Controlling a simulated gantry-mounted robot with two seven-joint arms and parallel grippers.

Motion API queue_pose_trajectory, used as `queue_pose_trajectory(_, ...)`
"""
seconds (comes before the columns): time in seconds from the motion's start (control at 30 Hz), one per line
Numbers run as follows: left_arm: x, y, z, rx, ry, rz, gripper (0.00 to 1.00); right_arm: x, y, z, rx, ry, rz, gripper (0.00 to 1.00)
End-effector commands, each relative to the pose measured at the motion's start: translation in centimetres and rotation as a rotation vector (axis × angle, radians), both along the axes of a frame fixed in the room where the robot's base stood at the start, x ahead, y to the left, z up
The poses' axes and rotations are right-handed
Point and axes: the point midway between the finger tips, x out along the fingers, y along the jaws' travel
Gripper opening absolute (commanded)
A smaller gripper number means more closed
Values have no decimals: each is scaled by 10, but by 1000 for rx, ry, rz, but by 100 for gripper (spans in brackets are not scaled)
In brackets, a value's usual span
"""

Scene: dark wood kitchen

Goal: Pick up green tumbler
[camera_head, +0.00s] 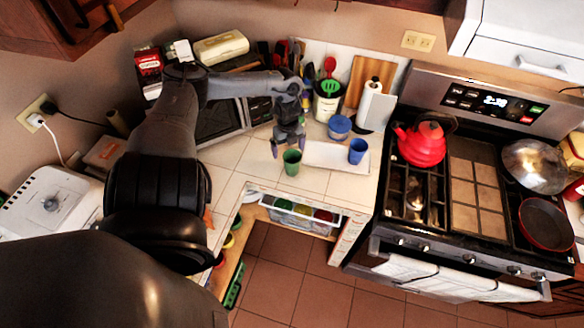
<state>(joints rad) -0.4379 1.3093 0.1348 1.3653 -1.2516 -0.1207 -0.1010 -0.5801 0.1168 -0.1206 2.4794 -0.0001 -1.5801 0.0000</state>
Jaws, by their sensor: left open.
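The green tumbler (291,163) stands upright on the tiled counter, near its front edge. My left gripper (288,147) is directly above and slightly behind it, pointing down. Its fingers are apart and close to the tumbler's rim; I cannot tell whether they touch it. The left arm reaches in from the left side of the view. My right gripper is not in view.
The stove holds a red kettle (424,146). A microwave (217,122) stands left.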

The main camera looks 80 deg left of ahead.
Motion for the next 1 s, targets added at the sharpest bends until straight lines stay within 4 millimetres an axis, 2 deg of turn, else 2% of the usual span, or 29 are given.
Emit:
queue_pose_trajectory(0.1,14,15,13,45,-13,-20,100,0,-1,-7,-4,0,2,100)
queue_pose_trajectory(0.17,17,18,12,55,-17,-24,100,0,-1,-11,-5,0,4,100)
queue_pose_trajectory(0.5,20,18,-28,54,-25,-24,100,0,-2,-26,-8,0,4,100)
queue_pose_trajectory(0.77,19,16,-41,55,-22,-26,100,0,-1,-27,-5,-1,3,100)
queue_pose_trajectory(1.0,18,13,-69,53,-23,-24,100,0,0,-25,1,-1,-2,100)
